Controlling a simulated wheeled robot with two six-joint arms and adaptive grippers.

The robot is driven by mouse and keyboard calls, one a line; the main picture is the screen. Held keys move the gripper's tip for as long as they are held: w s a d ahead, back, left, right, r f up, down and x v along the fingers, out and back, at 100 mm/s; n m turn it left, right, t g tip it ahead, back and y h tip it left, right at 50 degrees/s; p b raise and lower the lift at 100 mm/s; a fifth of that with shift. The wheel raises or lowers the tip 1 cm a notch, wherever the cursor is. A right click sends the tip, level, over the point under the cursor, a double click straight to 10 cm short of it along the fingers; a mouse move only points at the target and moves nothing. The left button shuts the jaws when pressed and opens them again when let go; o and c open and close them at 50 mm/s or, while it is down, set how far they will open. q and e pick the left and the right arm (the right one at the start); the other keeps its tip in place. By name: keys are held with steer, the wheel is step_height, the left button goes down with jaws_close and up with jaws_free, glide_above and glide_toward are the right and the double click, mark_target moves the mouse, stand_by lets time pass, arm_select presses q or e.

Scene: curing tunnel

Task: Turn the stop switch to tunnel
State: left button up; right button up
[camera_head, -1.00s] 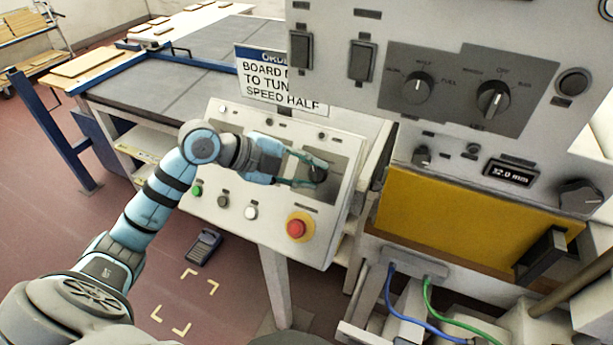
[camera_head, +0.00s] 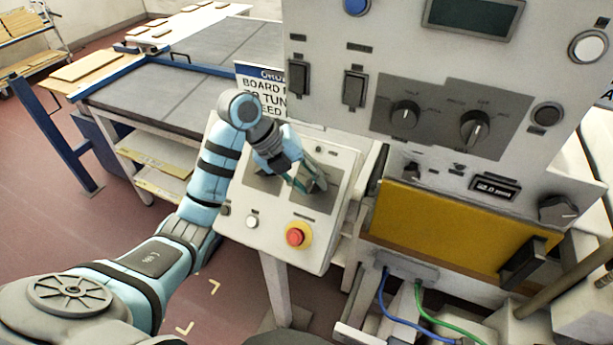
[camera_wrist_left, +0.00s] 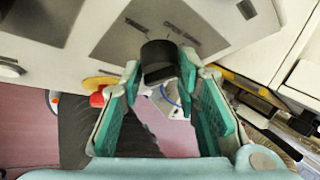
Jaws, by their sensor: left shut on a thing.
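The stop switch is a black rotary knob (camera_wrist_left: 160,60) on a dark plate of the small sloped console (camera_head: 265,225). My left gripper (camera_wrist_left: 158,75) is shut on this knob, with one green-padded finger on each side of it. In the head view my left gripper (camera_head: 306,188) reaches down onto the right-hand dark plate (camera_head: 322,202) from the upper left. The fingers largely cover the knob there, and the plate's lettering is too small to read. My right gripper is not in view.
A red stop button on a yellow base (camera_head: 298,235) sits just below the plate on the same console. A blue and white sign (camera_head: 262,90) stands behind my arm. A larger grey panel (camera_head: 335,35) with knobs and rocker switches rises close on the right.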

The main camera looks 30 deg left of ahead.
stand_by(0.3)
arm_select(q)
steer(key=o, duration=1.2)
steer(key=shift+w, duration=0.1)
steer(key=shift+c, duration=0.2)
steer(key=shift+a+r, duration=0.2)
steer(key=shift+r, duration=0.15)
steer(key=shift+s+a+r, duration=0.45)
steer(key=shift+s+a, duration=0.05)
steer(key=shift+a, duration=0.15)
steer(key=shift+s+a+r, duration=0.4)
steer(key=shift+s+a, duration=0.05)
steer(key=shift+a, duration=0.15)
steer(key=s+a, duration=0.6)
steer(key=a, duration=0.2)
